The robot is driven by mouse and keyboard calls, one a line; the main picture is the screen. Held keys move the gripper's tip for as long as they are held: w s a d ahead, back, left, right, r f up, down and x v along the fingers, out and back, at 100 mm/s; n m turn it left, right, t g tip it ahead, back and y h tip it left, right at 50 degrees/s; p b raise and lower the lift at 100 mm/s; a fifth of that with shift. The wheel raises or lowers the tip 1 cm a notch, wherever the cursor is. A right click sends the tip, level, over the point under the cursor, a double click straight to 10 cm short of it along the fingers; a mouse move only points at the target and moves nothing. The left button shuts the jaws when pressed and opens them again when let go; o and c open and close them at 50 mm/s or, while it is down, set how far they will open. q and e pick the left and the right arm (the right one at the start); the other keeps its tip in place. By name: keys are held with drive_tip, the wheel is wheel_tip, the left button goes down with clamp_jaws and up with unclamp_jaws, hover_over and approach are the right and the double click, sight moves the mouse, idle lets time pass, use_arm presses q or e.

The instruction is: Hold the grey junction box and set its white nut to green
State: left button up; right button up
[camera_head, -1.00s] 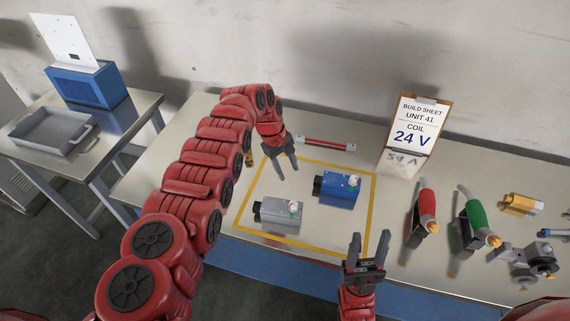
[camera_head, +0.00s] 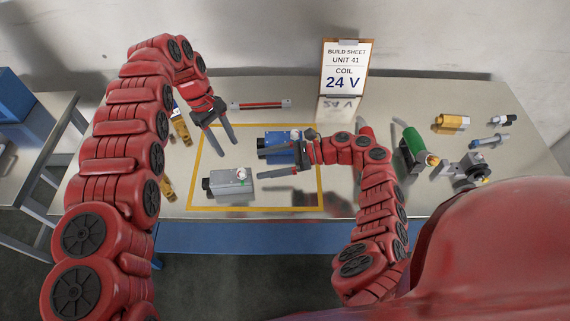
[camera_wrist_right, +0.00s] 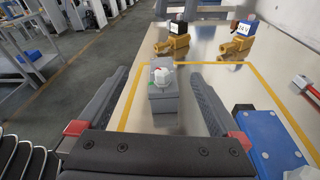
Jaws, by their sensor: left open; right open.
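The grey junction box (camera_head: 230,182) lies inside the yellow outline on the bench, its white nut (camera_head: 242,174) on top. In the right wrist view the grey box (camera_wrist_right: 163,103) and its white nut (camera_wrist_right: 162,76) show ahead, between the open fingers in the picture. My left gripper (camera_head: 214,137) is open and empty, pointing down behind the grey box.
A blue box (camera_head: 277,150) sits just behind my right gripper, partly hidden by it. A build sheet (camera_head: 345,70) reading 24 V stands at the back. Green (camera_head: 412,143) and red-handled tools lie right. Yellow fittings (camera_head: 180,130) lie left. The outline's front strip is clear.

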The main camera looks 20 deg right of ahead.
sight(234, 182)
drive_tip(key=d+f, duration=0.1)
drive_tip(key=d+f+n+h, duration=0.1)
drive_tip(key=d, duration=0.1)
drive_tip(key=d+n+h, duration=0.1)
drive_tip(key=d, duration=0.1)
drive_tip(key=shift+s+f+g, duration=0.2)
drive_tip(key=shift+f+g, duration=0.1)
drive_tip(key=shift+f, duration=0.1)
drive_tip(key=shift+s+a+f, duration=0.1)
drive_tip(key=shift+a+f, duration=0.05)
drive_tip(key=shift+f, duration=0.05)
drive_tip(key=x, duration=1.6)
drive_tip(key=shift+a+f, duration=0.35)
clamp_jaws()
